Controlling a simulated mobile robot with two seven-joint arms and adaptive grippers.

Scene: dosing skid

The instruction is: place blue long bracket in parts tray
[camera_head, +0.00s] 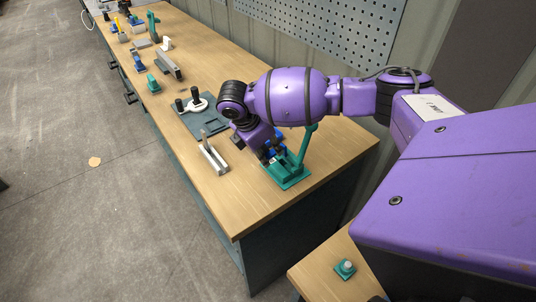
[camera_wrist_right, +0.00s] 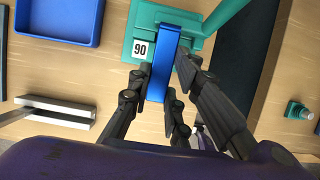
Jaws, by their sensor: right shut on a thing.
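The blue long bracket (camera_wrist_right: 158,80) is a narrow blue bar, seen between the fingers of my right gripper (camera_wrist_right: 162,77) in the right wrist view. The gripper is shut on it, over the green fixture with a "90" label (camera_wrist_right: 141,48). I cannot tell whether the bracket touches the fixture. A shallow blue tray (camera_wrist_right: 58,40), apparently the parts tray, is at the upper left, with its visible floor empty. In the head view my right gripper (camera_head: 268,154) is beside the green fixture (camera_head: 289,180), and my arm hides part of that area. My left gripper is not in view.
A grey channel-shaped piece (camera_head: 213,155) stands left of the fixture. A dark mat (camera_head: 207,122) with a white part lies farther back, and several small parts line the bench. A green part with a pale cap (camera_head: 345,268) sits on a nearer table across a gap.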

